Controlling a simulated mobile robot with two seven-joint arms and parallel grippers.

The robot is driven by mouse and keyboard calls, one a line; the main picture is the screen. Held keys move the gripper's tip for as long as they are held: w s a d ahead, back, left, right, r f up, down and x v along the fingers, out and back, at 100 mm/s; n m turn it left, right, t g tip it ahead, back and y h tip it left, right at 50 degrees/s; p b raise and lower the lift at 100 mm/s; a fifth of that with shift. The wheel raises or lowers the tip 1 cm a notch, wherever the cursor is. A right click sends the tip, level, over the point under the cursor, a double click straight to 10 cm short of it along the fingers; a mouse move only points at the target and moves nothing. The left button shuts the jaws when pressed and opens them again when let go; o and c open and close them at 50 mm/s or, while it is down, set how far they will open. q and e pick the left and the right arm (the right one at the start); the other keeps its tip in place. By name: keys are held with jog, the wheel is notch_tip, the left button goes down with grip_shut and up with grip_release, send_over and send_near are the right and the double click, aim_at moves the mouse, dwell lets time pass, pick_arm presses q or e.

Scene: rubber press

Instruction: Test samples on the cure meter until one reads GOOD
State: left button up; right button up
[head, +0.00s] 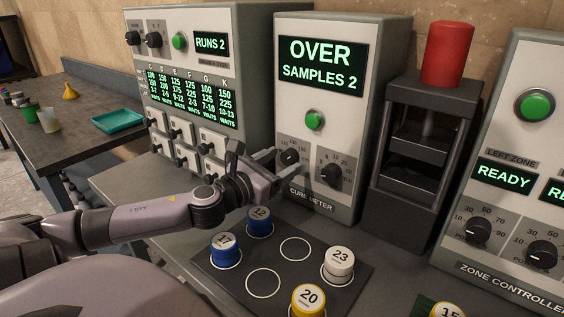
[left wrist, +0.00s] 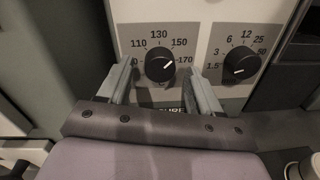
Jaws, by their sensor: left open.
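The cure meter (head: 325,90) stands at the back middle; its screen (head: 321,66) reads OVER, SAMPLES 2. Its green button (head: 315,120) sits above two black dials. My left gripper (head: 274,163) is open at the left dial (head: 290,158). In the left wrist view its fingers stand to either side of this dial (left wrist: 160,65), whose mark points up right between 150 and 170; contact cannot be told. The right dial (left wrist: 240,64) is clear of the fingers. Sample pots 11 (head: 226,250), 12 (head: 260,222), 23 (head: 338,264) and 20 (head: 309,299) stand on a dark mat (head: 208,268).
A press with a red top (head: 448,55) stands right of the meter. The zone controller (head: 520,110) at far right reads READY for the left zone. A panel (head: 195,75) reading RUNS 2 stands left. A teal tray (head: 118,121) lies on the side table. Two mat rings are empty.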

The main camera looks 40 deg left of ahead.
pick_arm(q)
jog(key=shift+w, duration=0.55)
jog(key=c, duration=1)
jog(key=shift+c, duration=0.2)
